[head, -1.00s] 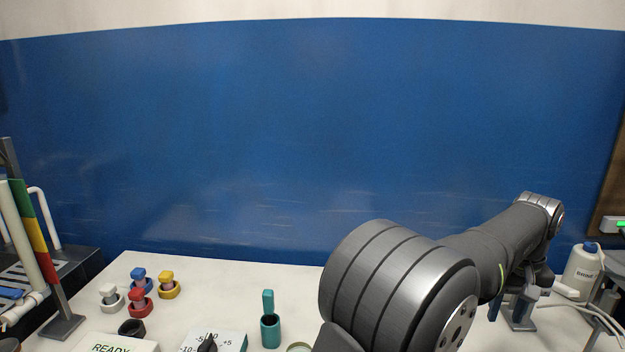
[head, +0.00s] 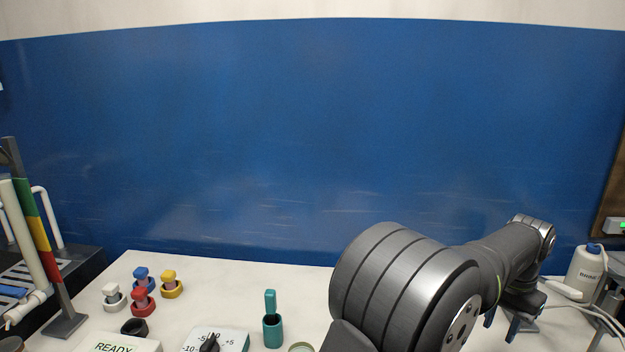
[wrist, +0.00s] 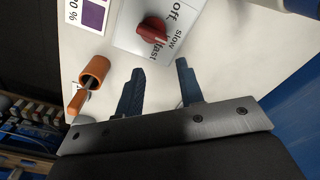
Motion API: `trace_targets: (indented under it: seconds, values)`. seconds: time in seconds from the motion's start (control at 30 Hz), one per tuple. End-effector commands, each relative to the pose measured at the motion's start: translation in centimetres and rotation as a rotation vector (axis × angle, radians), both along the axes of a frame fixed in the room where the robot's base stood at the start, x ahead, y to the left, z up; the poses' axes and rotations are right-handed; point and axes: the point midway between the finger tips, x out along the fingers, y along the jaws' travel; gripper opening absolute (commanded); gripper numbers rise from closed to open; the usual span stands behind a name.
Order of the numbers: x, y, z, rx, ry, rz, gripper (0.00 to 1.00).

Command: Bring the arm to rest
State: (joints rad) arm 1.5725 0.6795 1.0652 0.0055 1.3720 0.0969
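My gripper (wrist: 160,78) shows in the wrist view with its two dark blue fingers apart and nothing between them. It is above the white table, close to a white panel (wrist: 130,38) with a red knob (wrist: 153,30) marked "off" and "slow". In the head view my gripper (head: 501,328) hangs low at the right, partly hidden behind my own arm. My arm reaches from the lower middle to the right.
A brine bottle (head: 584,270) stands at the far right beside white tubing. An orange holder (wrist: 95,69) is near the gripper. Coloured plugs (head: 141,296), a teal holder (head: 272,330) and a dial box (head: 225,341) stand on the left half.

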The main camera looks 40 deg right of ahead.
Motion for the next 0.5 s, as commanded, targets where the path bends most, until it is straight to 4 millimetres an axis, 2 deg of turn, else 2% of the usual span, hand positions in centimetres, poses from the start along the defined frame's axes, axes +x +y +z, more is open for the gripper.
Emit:
trace_targets:
  seconds: [0.5]
  values:
    - [0.4, -0.2, -2.3, -0.007, -0.014, -0.416, 0.35]
